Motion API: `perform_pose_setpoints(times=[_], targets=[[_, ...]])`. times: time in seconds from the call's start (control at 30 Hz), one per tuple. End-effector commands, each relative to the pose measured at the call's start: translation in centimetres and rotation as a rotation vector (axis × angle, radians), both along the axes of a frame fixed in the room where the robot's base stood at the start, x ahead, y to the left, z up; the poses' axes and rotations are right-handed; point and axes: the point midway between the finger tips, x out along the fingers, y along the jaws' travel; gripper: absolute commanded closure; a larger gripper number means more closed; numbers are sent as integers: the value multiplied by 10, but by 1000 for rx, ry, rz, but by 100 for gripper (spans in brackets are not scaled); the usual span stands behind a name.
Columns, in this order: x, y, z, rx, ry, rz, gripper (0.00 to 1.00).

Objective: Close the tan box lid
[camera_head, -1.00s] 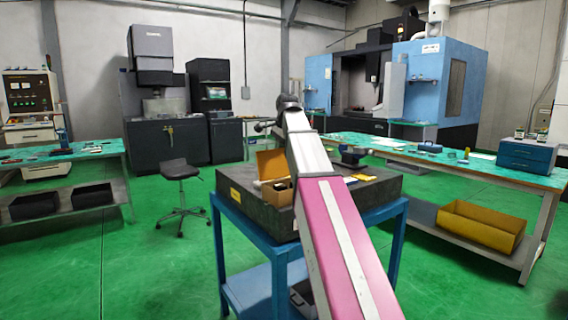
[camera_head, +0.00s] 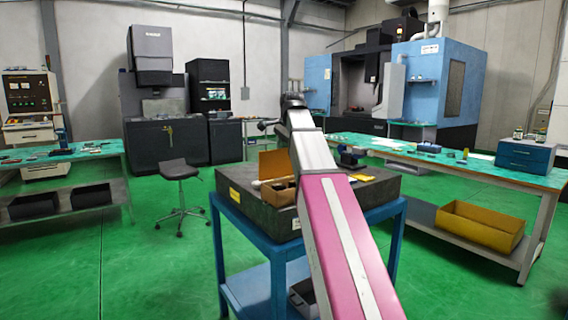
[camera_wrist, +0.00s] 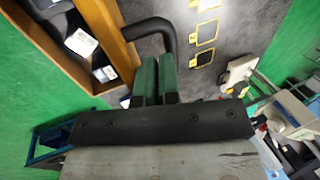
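The tan box (camera_head: 284,197) sits on the dark slab of the blue cart. Its lid (camera_head: 271,164) stands up, open, at the box's left and back side. In the wrist view the box (camera_wrist: 66,60) is at the upper left, with dark and white-labelled items inside. My gripper (camera_wrist: 157,62) has two green fingers side by side with hardly any gap, just right of the box. A black bent bar (camera_wrist: 150,26) runs from the box edge to beyond the fingertips; I cannot tell whether they touch it.
The dark slab (camera_head: 240,205) carries yellow-framed markings or cards, and a blue-and-black device (camera_head: 350,157) at the back. The blue cart (camera_head: 262,236) stands on green floor. Benches flank it left and right. A stool (camera_head: 180,172) stands left of the cart.

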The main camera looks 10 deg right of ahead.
Motion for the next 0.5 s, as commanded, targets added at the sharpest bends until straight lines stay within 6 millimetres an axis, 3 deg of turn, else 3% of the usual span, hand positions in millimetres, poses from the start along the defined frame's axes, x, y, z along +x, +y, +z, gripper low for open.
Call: perform_pose_setpoints(times=[0.03,0.5], targets=[[-31,-5,-20,-15,98,2,100],[-39,-9,-19,-15,99,0,100]])
